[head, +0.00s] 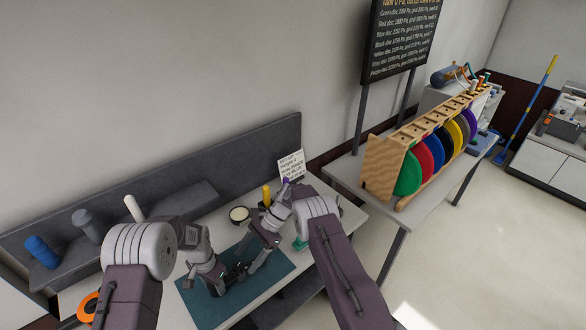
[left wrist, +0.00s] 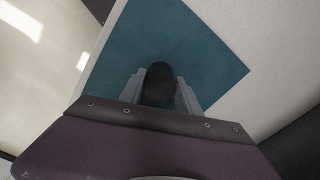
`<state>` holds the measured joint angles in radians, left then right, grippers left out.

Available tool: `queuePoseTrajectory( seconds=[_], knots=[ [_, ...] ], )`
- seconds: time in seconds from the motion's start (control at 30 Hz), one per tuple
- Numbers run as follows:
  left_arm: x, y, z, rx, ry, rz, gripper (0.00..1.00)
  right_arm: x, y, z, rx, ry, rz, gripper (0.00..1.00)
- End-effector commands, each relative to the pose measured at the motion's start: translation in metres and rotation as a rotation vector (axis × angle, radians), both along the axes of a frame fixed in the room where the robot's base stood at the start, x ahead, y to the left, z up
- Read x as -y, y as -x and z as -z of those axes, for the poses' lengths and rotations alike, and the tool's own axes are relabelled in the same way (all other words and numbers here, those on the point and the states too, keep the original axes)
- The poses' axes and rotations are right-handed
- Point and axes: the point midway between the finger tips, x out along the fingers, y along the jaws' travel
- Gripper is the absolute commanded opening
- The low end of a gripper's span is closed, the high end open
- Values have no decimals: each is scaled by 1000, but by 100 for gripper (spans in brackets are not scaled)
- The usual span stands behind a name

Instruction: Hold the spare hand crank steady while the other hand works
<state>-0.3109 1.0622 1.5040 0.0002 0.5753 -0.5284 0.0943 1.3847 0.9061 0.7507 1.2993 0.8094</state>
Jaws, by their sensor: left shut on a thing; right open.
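My left gripper (head: 217,284) is low over the teal mat (head: 198,308), shut on a dark, rounded piece. In the left wrist view this piece, taken as the spare hand crank (left wrist: 160,82), sits between the two grey fingers with the mat behind it. In the head view dark parts of the crank (head: 238,271) show between my two grippers; its full shape is hidden.
A white round dish (head: 239,214), a yellow cylinder (head: 266,195) and a lettered card (head: 291,164) stand behind the mat. A grey shelf at left bears blue (head: 41,251), grey and white handles. An orange ring (head: 88,306) lies at lower left. A wooden rack (head: 382,166) of coloured discs stands on the right table.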

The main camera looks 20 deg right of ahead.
Motion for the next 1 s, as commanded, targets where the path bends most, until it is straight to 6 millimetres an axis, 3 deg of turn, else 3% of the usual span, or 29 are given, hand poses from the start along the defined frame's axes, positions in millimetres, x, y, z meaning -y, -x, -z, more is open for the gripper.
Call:
queuePoseTrajectory(
  seconds=[0.4,0.73,0.77,0.8,0.83,1.0],
  knots=[
    [0,0,0,1,0,0,0,66,-20,-68,4,0,1,65],
    [0,0,0,1,0,0,0,75,-22,-77,1,1,1,65],
    [0,0,0,1,0,0,48,74,-22,-77,1,1,1,65],
    [0,0,0,1,0,0,59,74,-22,-77,1,1,1,65],
    [0,0,0,1,0,0,65,74,-22,-77,1,1,1,65],
    [0,0,0,0,0,0,65,74,-22,-77,1,1,1,65]
  ],
)
